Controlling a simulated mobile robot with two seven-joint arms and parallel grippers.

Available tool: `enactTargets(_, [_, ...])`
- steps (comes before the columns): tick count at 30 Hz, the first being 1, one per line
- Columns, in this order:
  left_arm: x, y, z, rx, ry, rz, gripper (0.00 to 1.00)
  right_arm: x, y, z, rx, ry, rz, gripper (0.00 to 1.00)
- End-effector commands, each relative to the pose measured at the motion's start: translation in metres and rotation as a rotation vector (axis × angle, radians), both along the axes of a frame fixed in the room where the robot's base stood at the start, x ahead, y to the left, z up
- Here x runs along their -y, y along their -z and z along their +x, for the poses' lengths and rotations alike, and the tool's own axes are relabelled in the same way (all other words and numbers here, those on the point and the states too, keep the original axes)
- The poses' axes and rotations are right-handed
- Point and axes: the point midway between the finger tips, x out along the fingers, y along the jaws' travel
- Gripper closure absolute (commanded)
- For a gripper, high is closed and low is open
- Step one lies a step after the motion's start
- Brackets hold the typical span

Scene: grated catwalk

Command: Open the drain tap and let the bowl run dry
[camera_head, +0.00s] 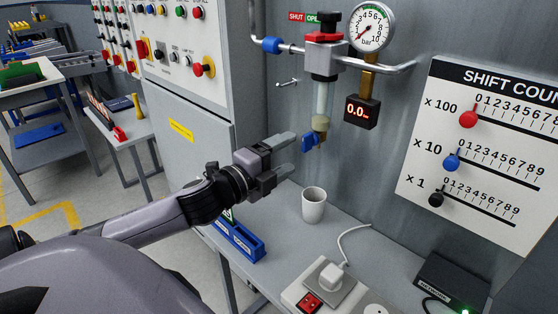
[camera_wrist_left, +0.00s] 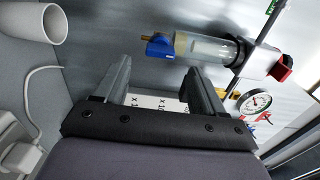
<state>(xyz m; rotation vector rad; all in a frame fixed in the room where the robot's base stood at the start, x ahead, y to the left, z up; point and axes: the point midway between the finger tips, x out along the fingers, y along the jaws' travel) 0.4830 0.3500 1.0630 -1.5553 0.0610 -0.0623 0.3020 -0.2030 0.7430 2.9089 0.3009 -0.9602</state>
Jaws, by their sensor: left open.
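The drain tap (camera_head: 308,142) has a blue handle and sits under the clear bowl (camera_head: 321,98) of the wall-mounted air unit. Yellowish liquid (camera_head: 320,124) shows low in the bowl. My left gripper (camera_head: 284,155) is open and empty, to the left of and slightly below the tap, apart from it. In the left wrist view the blue tap (camera_wrist_left: 160,46) appears just beyond the two fingertips (camera_wrist_left: 158,68), roughly between them, with the bowl (camera_wrist_left: 208,50) to its right. A white cup (camera_head: 313,207) stands upright on the bench below the tap. My right gripper is not in view.
A red collar knob (camera_head: 325,37), round gauge (camera_head: 372,27) and small display (camera_head: 361,112) surround the unit's top. A metal pipe (camera_head: 380,66) runs right. A blue tray (camera_head: 238,240), white plug (camera_head: 331,276) and black box (camera_head: 452,279) sit on the bench (camera_head: 285,225).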

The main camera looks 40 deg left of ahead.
Motion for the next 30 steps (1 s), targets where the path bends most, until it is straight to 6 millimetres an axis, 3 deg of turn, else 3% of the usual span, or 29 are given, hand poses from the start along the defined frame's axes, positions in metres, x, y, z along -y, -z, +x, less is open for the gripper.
enactTargets(7, [0.000, 0.000, -0.011, 0.000, 0.001, 0.003, 0.30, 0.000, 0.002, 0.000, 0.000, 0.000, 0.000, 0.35])
enactTargets(25, [-0.001, 0.000, -0.012, 0.000, 0.000, 0.001, 0.30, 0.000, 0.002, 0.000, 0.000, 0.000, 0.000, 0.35])
enactTargets(30, [-0.001, 0.023, -0.020, -0.070, -0.060, -0.105, 0.30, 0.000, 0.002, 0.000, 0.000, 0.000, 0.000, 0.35])
